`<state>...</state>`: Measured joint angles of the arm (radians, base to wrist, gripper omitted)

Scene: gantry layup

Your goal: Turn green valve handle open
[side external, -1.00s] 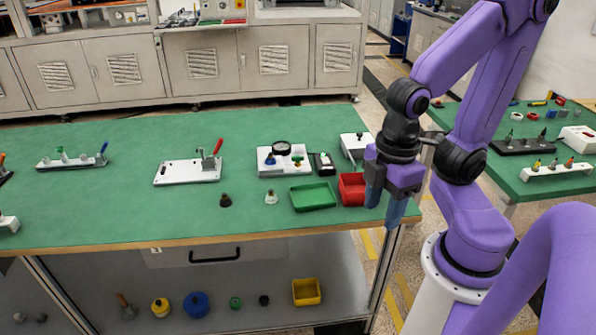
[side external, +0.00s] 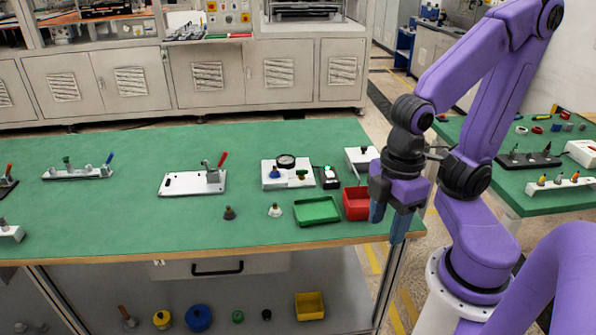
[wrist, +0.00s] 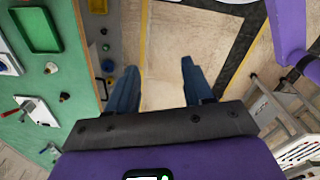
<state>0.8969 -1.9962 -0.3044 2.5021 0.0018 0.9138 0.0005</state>
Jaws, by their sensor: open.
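The green valve handle (side external: 301,172) is a small green piece on the right part of a white plate (side external: 284,184) on the green bench. A black-rimmed gauge (side external: 286,161) and a blue knob (side external: 274,172) share that plate. My gripper (side external: 388,226) is open and empty, pointing down past the bench's right end, well to the right of the handle. In the wrist view my gripper (wrist: 160,85) has its two blue fingers apart over the floor. I cannot make out the green handle in that view.
A red bin (side external: 357,203) stands between the valve plate and my gripper, with a green tray (side external: 317,211) in front of the plate. A black switch box (side external: 328,177) sits beside the plate. A red-lever clamp (side external: 213,172) lies further left. Open bench lies between clamp and plate.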

